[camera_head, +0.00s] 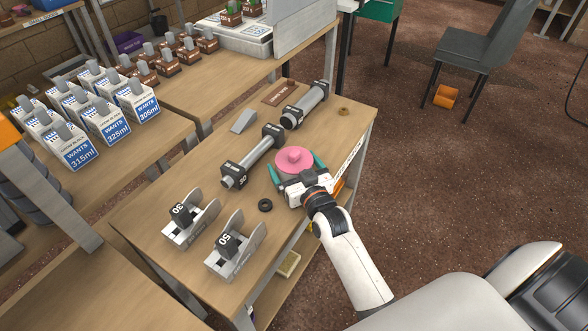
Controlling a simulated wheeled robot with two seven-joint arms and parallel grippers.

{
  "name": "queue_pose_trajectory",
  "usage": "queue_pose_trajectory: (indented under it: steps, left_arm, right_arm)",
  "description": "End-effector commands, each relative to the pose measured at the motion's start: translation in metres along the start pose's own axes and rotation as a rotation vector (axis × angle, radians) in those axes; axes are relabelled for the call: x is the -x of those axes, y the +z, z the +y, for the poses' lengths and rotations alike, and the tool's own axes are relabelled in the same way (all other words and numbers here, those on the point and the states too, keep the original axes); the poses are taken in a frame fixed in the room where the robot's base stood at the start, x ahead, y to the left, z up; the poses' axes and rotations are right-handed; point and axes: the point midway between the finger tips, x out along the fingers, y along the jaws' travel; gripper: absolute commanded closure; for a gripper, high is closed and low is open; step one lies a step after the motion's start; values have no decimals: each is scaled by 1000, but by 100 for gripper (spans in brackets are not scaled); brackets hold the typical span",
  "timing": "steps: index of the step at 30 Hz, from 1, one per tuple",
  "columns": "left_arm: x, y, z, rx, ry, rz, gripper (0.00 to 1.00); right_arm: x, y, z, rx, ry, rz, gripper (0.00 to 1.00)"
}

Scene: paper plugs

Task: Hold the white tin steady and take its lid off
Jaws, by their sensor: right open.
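A round pink lid (294,158) with a raised knob in its middle is near the right edge of the wooden table. The tin's white body under it cannot be made out; the lid and my gripper cover that spot. My right gripper (296,166) reaches in from the lower right. Its teal fingers are spread wide on either side of the pink lid, apart from each other. Whether they touch anything is not clear. My left gripper is not in view.
The wooden table (150,213) also carries two dumbbell-like grey bars (252,156), two numbered grey holders (236,248), a black ring (265,205), a grey wedge (243,121) and a small brown ring (343,111). White cartons (137,104) stand on the left bench.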

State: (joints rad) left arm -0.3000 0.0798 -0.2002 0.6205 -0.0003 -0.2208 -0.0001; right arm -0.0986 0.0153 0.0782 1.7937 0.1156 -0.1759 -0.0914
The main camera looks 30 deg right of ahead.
Motion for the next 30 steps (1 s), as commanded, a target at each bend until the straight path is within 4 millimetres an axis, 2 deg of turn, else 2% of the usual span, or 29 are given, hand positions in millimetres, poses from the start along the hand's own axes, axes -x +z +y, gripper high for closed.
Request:
queue_pose_trajectory:
  steps: [7, 16, 25, 30]
  left_arm:
    - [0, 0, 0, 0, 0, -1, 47]
    - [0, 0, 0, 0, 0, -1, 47]
    - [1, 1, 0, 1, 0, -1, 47]
    - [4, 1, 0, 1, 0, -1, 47]
  right_arm:
    - [-2, 0, 0, 1, 0, 0, 3]
    - [-2, 0, 0, 1, 0, 1, 52]
    - [-2, 4, 0, 1, 0, -1, 53]
    - [0, 29, 0, 0, 0, -6, 53]
